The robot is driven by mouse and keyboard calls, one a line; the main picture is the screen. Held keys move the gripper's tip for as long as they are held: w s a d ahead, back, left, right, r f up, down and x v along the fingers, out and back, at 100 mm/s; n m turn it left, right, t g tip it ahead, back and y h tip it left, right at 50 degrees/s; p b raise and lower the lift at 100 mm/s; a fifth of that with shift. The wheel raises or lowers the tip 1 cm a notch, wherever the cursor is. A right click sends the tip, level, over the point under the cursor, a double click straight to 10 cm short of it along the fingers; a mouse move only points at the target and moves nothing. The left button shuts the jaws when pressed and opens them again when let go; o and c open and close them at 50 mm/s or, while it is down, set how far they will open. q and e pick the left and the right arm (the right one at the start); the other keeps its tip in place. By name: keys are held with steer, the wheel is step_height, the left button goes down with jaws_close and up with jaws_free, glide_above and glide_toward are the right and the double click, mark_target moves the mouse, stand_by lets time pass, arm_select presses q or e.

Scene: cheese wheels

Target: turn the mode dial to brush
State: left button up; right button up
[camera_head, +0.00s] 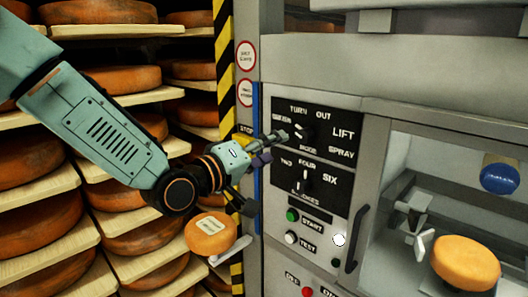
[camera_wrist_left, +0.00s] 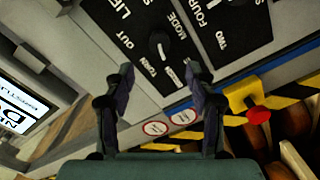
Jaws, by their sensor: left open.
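The mode dial (camera_head: 306,134) is a small dark knob on the upper black panel, ringed by the labels TURN, OUT, LIFT, SPRAY and a partly covered one at upper left. It also shows in the left wrist view (camera_wrist_left: 158,44), with a white pointer mark near TURN; its exact setting is hard to tell. My left gripper (camera_head: 270,147) is open and empty, just left of the dial. In the left wrist view the fingers (camera_wrist_left: 158,75) stand apart, with the dial beyond and between their tips. No contact with the dial is visible. My right gripper is not in view.
A second dial (camera_head: 304,181) marked TWO, FOUR, SIX sits below. Green (camera_head: 292,215) and white (camera_head: 291,238) buttons are under it, beside a dark door handle (camera_head: 357,239). A red-topped yellow stop button (camera_wrist_left: 258,114) is near the gripper. Cheese shelves fill the left.

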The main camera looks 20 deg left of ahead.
arm_select(q)
steer(key=shift+v, duration=0.9)
steer(key=shift+w+d, duration=0.1)
steer(key=shift+w, duration=0.05)
